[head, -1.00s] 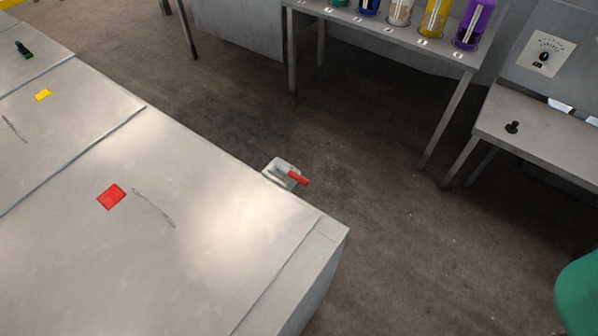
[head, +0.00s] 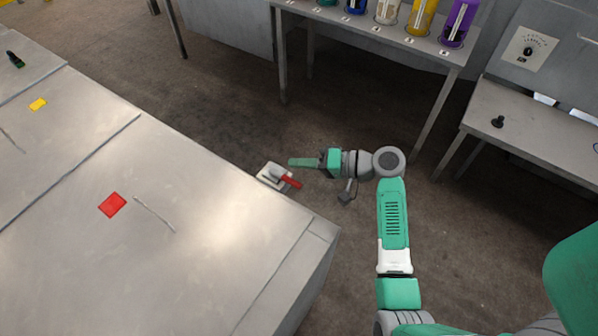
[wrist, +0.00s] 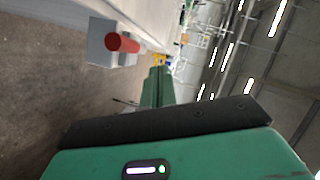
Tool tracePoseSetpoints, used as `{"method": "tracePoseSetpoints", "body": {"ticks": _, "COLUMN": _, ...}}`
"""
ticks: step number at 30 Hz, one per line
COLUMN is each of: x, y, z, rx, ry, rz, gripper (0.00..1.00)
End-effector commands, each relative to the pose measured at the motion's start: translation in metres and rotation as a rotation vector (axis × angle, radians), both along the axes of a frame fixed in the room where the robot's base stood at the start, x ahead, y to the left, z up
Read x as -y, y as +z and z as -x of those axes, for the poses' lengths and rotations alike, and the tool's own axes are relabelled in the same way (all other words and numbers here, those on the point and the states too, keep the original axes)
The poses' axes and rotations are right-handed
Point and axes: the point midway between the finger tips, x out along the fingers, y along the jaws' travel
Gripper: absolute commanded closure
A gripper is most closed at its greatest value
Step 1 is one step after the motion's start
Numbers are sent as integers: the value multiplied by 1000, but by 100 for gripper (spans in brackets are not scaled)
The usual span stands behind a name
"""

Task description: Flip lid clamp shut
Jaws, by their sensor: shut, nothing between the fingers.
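The lid clamp (head: 272,175) is a small grey metal block with a red handle (head: 291,181), fixed at the far right edge of the big metal box. The handle points outward over the edge, to the right. In the wrist view the red handle (wrist: 123,43) shows end-on in front of the grey clamp block (wrist: 97,46). My gripper (head: 292,162) is shut and empty, its green fingers pointing left just behind the handle in the head view. It looks apart from the handle. In the wrist view my fingers (wrist: 158,74) point away, right of and below the handle.
The metal lid (head: 160,260) carries a red square (head: 112,205) and a thin wire-like handle (head: 154,213). A table with coloured containers (head: 422,17) stands at the back, and a bench with a dial panel (head: 528,48) at right. Bare floor lies around the clamp's outer side.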

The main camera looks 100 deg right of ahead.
Motion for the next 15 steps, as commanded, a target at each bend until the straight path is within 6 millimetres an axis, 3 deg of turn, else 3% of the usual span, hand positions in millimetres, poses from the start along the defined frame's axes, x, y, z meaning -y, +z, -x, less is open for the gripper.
{"method": "tracePoseSetpoints", "body": {"ticks": 1, "x": -5, "y": -9, "z": 35, "rx": 53, "ry": -44, "rz": -42, "gripper": 100}}
{"method": "tracePoseSetpoints", "body": {"ticks": 3, "x": -14, "y": -18, "z": 72, "rx": 124, "ry": -89, "rz": -79, "gripper": 100}}
{"method": "tracePoseSetpoints", "body": {"ticks": 6, "x": -26, "y": -26, "z": 107, "rx": 200, "ry": -134, "rz": -104, "gripper": 100}}
{"method": "tracePoseSetpoints", "body": {"ticks": 9, "x": -33, "y": -29, "z": 123, "rx": 240, "ry": -156, "rz": -113, "gripper": 100}}
{"method": "tracePoseSetpoints", "body": {"ticks": 15, "x": -35, "y": -30, "z": 127, "rx": 250, "ry": -161, "rz": -114, "gripper": 100}}
